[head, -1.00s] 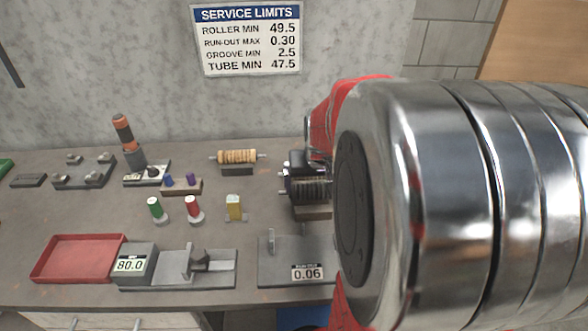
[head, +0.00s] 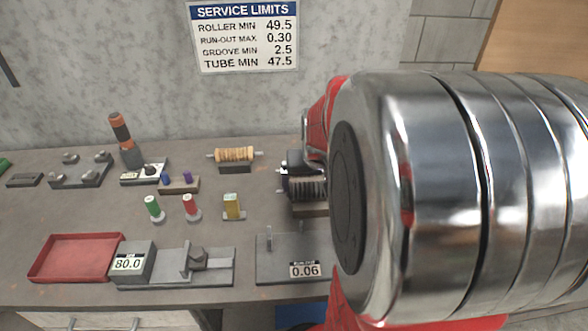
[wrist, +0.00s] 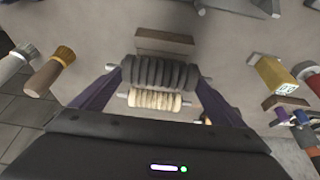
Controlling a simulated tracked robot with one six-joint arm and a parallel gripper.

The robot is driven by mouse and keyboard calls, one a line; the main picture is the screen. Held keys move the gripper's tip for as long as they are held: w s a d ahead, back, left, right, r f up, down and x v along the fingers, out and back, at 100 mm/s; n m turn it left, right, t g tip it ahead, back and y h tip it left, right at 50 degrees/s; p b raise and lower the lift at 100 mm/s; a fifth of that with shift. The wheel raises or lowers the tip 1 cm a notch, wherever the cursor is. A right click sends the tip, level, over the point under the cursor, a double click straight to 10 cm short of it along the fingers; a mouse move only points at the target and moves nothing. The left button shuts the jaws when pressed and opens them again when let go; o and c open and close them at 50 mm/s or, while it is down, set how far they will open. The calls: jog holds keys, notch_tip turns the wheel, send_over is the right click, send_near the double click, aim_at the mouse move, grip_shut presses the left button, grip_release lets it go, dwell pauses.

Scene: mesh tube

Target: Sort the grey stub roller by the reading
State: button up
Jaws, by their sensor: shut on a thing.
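The dark grey ribbed roller (head: 308,188) is between the jaws of my gripper (wrist: 155,75). In the wrist view the grey roller (wrist: 160,72) lies crosswise, with a purple finger at each end near its shaft tips. A wooden stand (head: 311,209) shows just below it; whether the roller touches the stand cannot be told. The run-out gauge (head: 275,266) reads 0.06 and stands empty in front. The other gauge (head: 130,263) reads 80.0. A red tray (head: 76,258) lies at the front left. The limits sign (head: 244,38) gives roller min 49.5, run-out max 0.30, groove min 2.5.
A tan roller (head: 236,155) rests on a dark block at the back. A cream roller (wrist: 158,99) shows beyond the grey one. Green (head: 153,208), red (head: 191,207) and yellow (head: 233,206) pieces stand mid-bench. My arm hides the right side of the bench.

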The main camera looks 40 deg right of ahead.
jog(key=shift+f, duration=1)
dwell(1.5)
jog(key=o, duration=1)
jog(key=v, duration=1.3)
jog(key=shift+s+a+r, duration=0.15)
jog(key=shift+s+r, duration=0.05)
jog(key=shift+r, duration=0.1)
notch_tip(320, 180, up, 7)
dwell(0.5)
